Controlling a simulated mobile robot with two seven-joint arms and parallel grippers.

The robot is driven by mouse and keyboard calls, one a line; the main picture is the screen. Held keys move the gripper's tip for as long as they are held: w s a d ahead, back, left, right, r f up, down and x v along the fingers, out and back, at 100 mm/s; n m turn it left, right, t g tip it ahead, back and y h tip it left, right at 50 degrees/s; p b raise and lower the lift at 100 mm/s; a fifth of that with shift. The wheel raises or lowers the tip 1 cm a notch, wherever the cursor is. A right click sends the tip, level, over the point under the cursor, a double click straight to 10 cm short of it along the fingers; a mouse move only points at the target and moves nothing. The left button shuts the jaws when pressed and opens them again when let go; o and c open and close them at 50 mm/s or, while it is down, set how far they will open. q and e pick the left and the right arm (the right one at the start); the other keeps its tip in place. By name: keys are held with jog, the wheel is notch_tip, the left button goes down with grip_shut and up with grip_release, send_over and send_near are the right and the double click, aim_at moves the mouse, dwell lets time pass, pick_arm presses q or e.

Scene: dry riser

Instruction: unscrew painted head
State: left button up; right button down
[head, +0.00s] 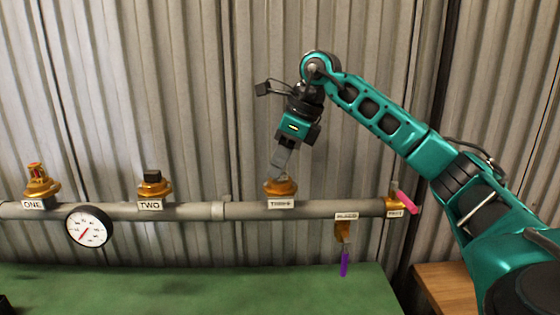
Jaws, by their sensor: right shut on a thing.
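A grey pipe (330,209) runs across the view with brass fittings on top. Fitting ONE (40,187) at the far left carries a head (36,170) with red and yellowish paint. Fitting TWO (154,189) has a black square head (152,176). My right gripper (280,172) points down at fitting THREE (281,188), with its fingers right above the brass. It is shut on the head at THREE, which the fingers hide, so its colour cannot be told. My left gripper is not in view.
A round gauge (87,227) hangs under the pipe between ONE and TWO. A pink lever (407,203) is at the pipe's right end. A purple handle (344,264) hangs below the pipe. The green surface (200,290) is mostly clear. Corrugated wall stands behind.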

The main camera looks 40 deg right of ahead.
jog(key=shift+a+n, duration=0.1)
jog(key=shift+n, duration=0.2)
jog(key=n+g, duration=0.1)
jog(key=n, duration=0.1)
jog(key=n+g+y, duration=0.1)
jog(key=n, duration=0.2)
jog(key=shift+n, duration=0.3)
jog(key=c, duration=0.8)
grip_release()
jog(key=m+t, duration=0.1)
jog(key=m, duration=0.2)
jog(key=shift+m+h, duration=0.3)
jog(key=shift+m, duration=0.1)
jog(key=m+t+h, duration=0.1)
jog(key=m, duration=0.3)
jog(key=m+h, duration=0.1)
jog(key=m, duration=0.3)
jog(key=shift+m+t+h, duration=0.4)
jog(key=m+h, duration=0.2)
jog(key=m, duration=0.2)
jog(key=shift+m, duration=0.4)
